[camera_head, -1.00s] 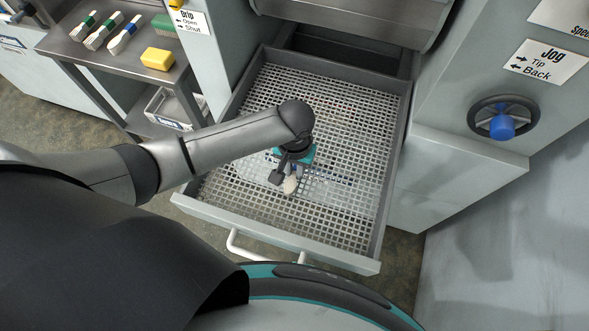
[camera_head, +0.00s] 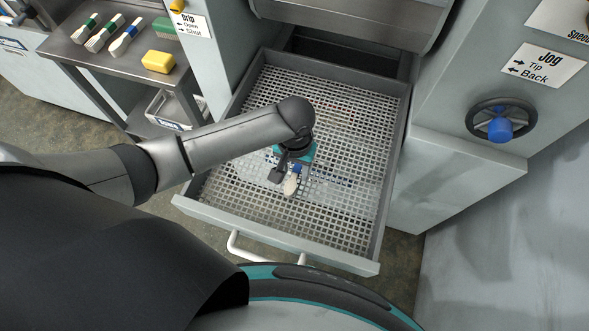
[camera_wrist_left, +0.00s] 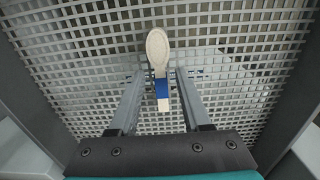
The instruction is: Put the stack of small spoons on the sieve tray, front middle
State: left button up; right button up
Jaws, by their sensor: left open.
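The stack of small spoons (camera_head: 291,186) is pale wood with a blue band. It lies on the sieve tray (camera_head: 235,207), towards the front and near the middle of its width. My left gripper (camera_head: 285,179) is right over it, pointing down. In the left wrist view, the stack (camera_wrist_left: 159,48) lies lengthwise between the two fingers of the open gripper (camera_wrist_left: 160,78), with a gap visible on each side. The stack's near end runs back towards the palm. Whether it is several spoons deep cannot be told. My right gripper is not in view.
The tray is a pulled-out drawer with raised grey walls and a white front handle (camera_head: 262,250). Its grid is otherwise bare. A side table at upper left holds brushes (camera_head: 105,33) and a yellow block (camera_head: 158,62). A blue-knobbed handwheel (camera_head: 500,129) is at right.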

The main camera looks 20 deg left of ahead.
aim_at(295, 175)
pick_arm(q)
notch_tip(295, 175, up, 10)
jog(key=p, duration=0.3)
jog(key=shift+r, duration=0.2)
jog(key=shift+c, duration=0.2)
